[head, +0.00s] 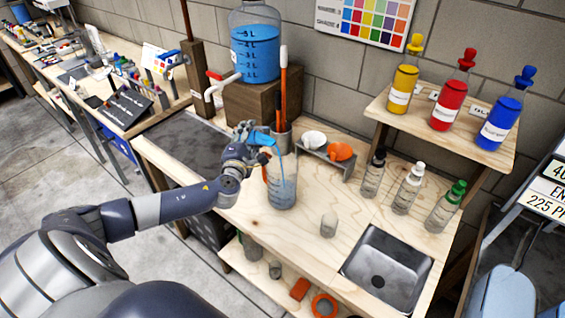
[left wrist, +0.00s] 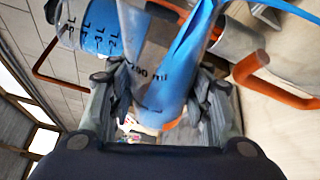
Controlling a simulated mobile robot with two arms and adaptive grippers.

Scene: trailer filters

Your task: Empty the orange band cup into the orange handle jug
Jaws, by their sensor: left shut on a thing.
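My left gripper (head: 246,138) is shut on a clear cup (head: 262,138) holding blue liquid. The cup is tipped to the right, above the orange handle jug (head: 283,188), and a thin blue stream falls from its lip into the jug. The clear jug stands upright on the bench; its orange handle is on its left side, partly behind my wrist. In the left wrist view the cup (left wrist: 168,85) lies between the fingers (left wrist: 160,95), with a 200 ml mark and blue liquid. My right gripper is not in view.
A large blue-filled tank (head: 255,50) stands on a wooden block behind the jug. A holder with orange-handled tools (head: 281,135), a rack with white and orange funnels (head: 340,152), a small cup (head: 328,226), several bottles (head: 408,190) and a sink (head: 385,270) surround it.

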